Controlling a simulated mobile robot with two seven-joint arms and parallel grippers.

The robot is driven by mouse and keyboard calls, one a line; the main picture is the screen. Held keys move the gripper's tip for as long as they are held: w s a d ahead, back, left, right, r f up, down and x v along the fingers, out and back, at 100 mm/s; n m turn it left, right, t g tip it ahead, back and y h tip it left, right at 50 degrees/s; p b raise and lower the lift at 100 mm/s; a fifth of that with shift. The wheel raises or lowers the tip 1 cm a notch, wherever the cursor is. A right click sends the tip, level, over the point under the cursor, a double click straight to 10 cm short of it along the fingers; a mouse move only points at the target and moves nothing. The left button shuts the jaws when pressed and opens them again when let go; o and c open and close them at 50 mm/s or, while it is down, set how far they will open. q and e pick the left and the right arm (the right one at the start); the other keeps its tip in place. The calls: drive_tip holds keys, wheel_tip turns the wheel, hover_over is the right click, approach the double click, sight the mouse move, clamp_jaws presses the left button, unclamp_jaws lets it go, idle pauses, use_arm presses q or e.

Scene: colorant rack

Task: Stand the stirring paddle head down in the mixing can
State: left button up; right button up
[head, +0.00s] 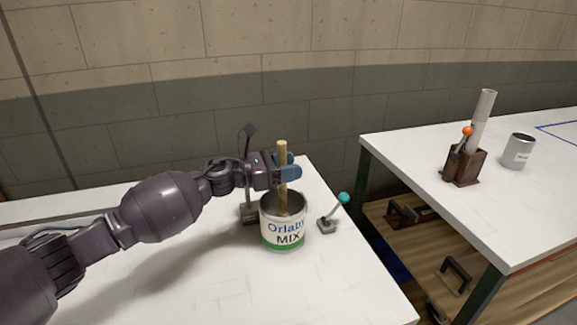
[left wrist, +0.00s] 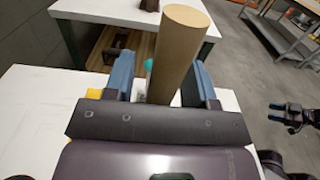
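The stirring paddle (head: 282,165) stands nearly upright in the mixing can (head: 283,237), wooden handle up. Its lower end is inside the can and hidden by the can's wall. The can is labelled "Orlaby MIX" and stands on the near white table. My left gripper (head: 287,171) is at the handle above the can's rim. In the left wrist view the handle (left wrist: 178,50) passes between the blue fingers, with a gap beside the left finger, so the gripper is open around it. My right gripper (left wrist: 276,112) shows at the right edge of the left wrist view, open and empty.
A small stand with a teal ball lever (head: 343,198) is right of the can. A dark post stand (head: 249,212) is close on its left. The second table (head: 430,150) holds a brown holder (head: 463,166) and a grey can (head: 519,152). The near table's front is clear.

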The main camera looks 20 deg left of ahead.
use_arm(q)
drive_tip(key=v, duration=1)
drive_tip(key=shift+s+a, duration=0.25)
drive_tip(key=shift+a, duration=0.05)
use_arm(e)
drive_tip(key=shift+w, duration=0.15)
drive_tip(key=shift+f, duration=0.15)
drive_tip(key=shift+s+f, duration=0.35)
drive_tip(key=shift+s, duration=0.2)
use_arm(q)
drive_tip(key=shift+r, duration=0.1)
use_arm(e)
drive_tip(key=shift+a+r, duration=0.1)
